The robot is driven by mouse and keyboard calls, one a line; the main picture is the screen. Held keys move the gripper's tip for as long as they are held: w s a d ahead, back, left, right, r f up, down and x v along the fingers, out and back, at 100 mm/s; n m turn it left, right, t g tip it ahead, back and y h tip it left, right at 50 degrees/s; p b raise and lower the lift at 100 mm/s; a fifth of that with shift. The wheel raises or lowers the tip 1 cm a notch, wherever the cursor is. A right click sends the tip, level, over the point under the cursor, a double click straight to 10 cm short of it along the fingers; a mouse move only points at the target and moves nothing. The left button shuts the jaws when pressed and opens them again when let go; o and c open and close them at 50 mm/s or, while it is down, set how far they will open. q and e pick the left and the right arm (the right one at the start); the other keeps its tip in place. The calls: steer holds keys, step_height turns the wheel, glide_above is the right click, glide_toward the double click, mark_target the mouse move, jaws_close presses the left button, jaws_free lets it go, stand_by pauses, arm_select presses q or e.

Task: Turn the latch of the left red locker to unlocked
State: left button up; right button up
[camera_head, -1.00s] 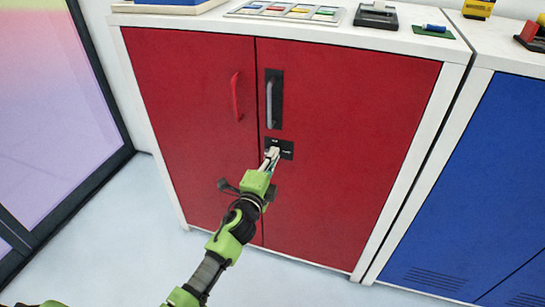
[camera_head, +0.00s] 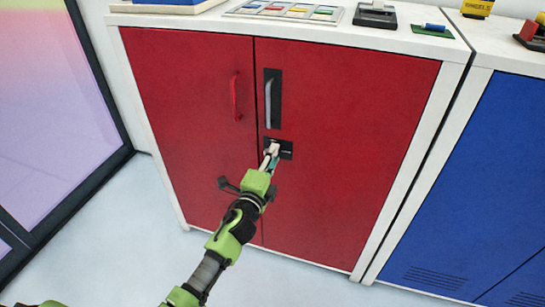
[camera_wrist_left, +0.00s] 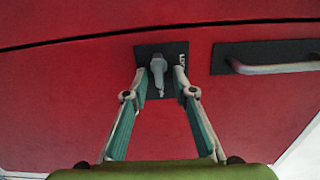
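The red locker (camera_head: 350,130) has two red doors under a white top. A small black latch plate (camera_head: 287,154) with a grey latch lever (camera_wrist_left: 158,68) is on the right door, below the grey handle. My left gripper (camera_head: 271,153) is at the latch. In the left wrist view, the fingers (camera_wrist_left: 161,80) are apart on either side of the lever, with a gap at each side. Lettering on the plate is partly hidden by a finger. My right gripper is not in view.
A grey handle (camera_head: 269,102) on a black plate is just above the latch, and a red handle (camera_head: 236,97) is on the left door. A blue locker (camera_head: 475,180) adjoins at right. A glazed panel (camera_head: 45,100) stands at left. Small items lie on the top.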

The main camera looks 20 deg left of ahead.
arm_select(q)
steer(key=s, duration=1.2)
steer(key=shift+a, duration=0.2)
